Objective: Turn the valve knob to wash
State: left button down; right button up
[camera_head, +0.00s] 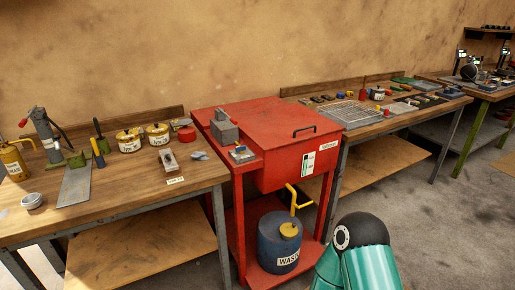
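A red parts-washer cabinet (285,120) with a closed lid and a black handle stands between two wooden benches. A small labelled panel (308,164) is on its front. A yellow bent pipe or lever (293,197) hangs below the cabinet, above a blue drum (280,250) marked WASTE. A small device (241,153) sits on the cabinet's left side ledge. I cannot tell for sure which part is the valve knob. One of my teal arm links shows at the bottom right, but neither gripper is in view.
The left bench (130,190) holds a press, yellow tins (128,141), a yellow can and small parts. The right bench (360,118) holds a wire rack (349,113) and several tools. Grey floor (440,220) is open at the right front.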

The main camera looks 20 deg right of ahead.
aim_at(241, 149)
jog(key=u, duration=0.15)
jog(key=i, duration=0.9)
